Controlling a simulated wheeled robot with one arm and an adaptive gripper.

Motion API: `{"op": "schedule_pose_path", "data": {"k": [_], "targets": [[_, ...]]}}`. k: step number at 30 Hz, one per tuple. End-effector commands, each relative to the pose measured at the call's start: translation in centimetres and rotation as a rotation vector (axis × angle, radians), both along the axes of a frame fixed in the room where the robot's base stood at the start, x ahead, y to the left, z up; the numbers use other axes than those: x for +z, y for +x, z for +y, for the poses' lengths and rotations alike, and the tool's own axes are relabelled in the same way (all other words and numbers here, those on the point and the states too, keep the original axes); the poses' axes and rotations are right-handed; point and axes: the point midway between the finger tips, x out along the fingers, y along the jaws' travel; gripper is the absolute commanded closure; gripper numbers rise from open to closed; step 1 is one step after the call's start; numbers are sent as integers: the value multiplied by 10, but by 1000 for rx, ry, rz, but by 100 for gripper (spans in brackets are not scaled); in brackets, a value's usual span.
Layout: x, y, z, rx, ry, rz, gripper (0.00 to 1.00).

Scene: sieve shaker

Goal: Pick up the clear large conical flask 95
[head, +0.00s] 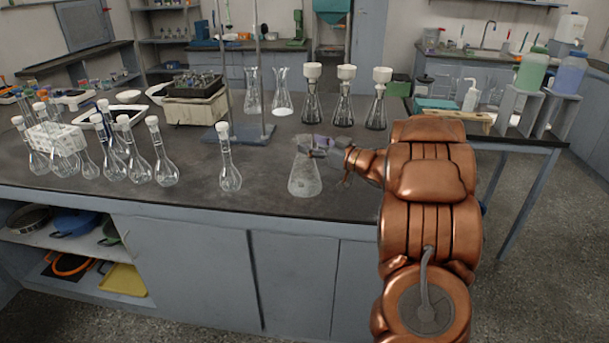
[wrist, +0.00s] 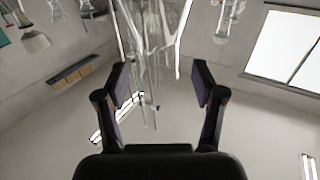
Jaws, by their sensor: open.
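A clear large conical flask (head: 305,176) stands upright near the front edge of the dark bench, left of my arm. My gripper (head: 320,146) is at the height of the flask's neck, and its fingers overlap the neck in the head view. In the wrist view my gripper (wrist: 160,80) is open, with one dark finger on each side. Clear glass (wrist: 155,35), seemingly the flask, shows between and beyond the fingertips. I cannot tell whether either finger touches it. No label is readable.
A stoppered volumetric flask (head: 230,170) stands to the left, with several more farther left. Behind are a stand base (head: 238,134), two clear flasks (head: 283,95) and several flasks with white funnels (head: 345,105). A wooden rack (head: 452,117) is at right.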

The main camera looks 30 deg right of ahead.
Motion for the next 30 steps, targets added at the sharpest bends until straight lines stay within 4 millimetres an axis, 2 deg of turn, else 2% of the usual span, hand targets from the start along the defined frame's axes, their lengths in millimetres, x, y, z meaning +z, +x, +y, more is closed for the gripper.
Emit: {"op": "schedule_pose_path", "data": {"k": [6, 15, 30], "targets": [[1, 25, 8, 3, -2, -1, 31], [1, 29, 9, 1, -2, -1, 31], [1, 29, 9, 1, -1, 0, 82]]}}
